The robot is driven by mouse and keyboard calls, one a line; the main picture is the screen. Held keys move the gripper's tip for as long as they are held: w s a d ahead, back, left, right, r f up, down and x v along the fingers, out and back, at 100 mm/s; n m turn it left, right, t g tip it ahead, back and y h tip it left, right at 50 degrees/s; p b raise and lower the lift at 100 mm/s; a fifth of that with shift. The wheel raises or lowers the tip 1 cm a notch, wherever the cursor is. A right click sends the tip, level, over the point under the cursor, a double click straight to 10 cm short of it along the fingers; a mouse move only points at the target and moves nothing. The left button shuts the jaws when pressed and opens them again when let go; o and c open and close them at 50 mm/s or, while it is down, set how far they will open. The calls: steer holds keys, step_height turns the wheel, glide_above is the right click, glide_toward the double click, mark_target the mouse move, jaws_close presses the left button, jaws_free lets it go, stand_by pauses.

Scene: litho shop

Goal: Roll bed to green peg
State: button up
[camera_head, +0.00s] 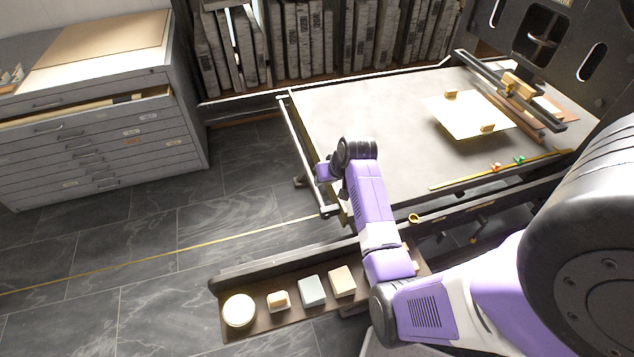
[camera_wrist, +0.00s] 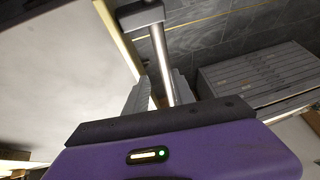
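The flat grey press bed (camera_head: 385,115) lies level on its frame, with a pale sheet (camera_head: 465,118) on it. A metal bar handle (camera_head: 302,150) runs along its left end. The green peg (camera_head: 519,160) stands on the yellow strip along the bed's near side, close to its right end; a red peg (camera_head: 495,167) is left of it. My gripper (camera_head: 323,172) is at the near part of the bar handle. In the wrist view, the bar (camera_wrist: 160,55) passes between my fingers (camera_wrist: 162,90); whether they press on it is unclear.
A dark tray (camera_head: 258,275) with a round tin and several blocks is below the bed, near my arm. A grey drawer cabinet (camera_head: 95,150) stands left, one drawer partly open. Racked stones line the back. Floor left of the bed is clear.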

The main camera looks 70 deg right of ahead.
mark_target(317, 188)
steer(key=shift+y, duration=0.7)
steer(key=shift+x, duration=3.55)
steer(key=shift+w+d+r, duration=0.1)
steer(key=shift+w, duration=0.05)
jaws_close()
